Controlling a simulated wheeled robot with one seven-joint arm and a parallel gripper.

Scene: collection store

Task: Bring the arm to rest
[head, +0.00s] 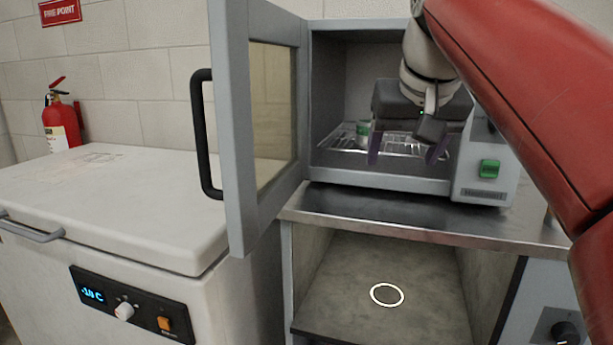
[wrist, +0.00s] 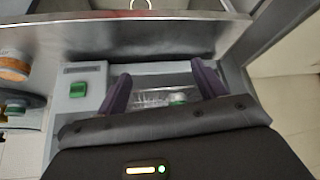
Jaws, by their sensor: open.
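My red arm comes in from the upper right in the head view and ends in my gripper (head: 406,156), at the mouth of a grey oven. Its two purple fingers are spread apart, with nothing held between them. In the wrist view my gripper (wrist: 161,70) is also open. A small clear container with green on it (head: 363,130) stands on the wire rack (head: 340,138) inside the oven, left of the fingers in the head view. It also shows beyond the fingers in the wrist view (wrist: 178,98), partly hidden.
The oven door (head: 238,130) stands open, swung toward me on the left, with a black handle (head: 205,135). A white chest freezer (head: 110,200) is at left. Below the steel counter (head: 420,222) is an open bay with a white ring (head: 387,294). Orange- and green-marked containers (wrist: 14,70) stand beside the oven.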

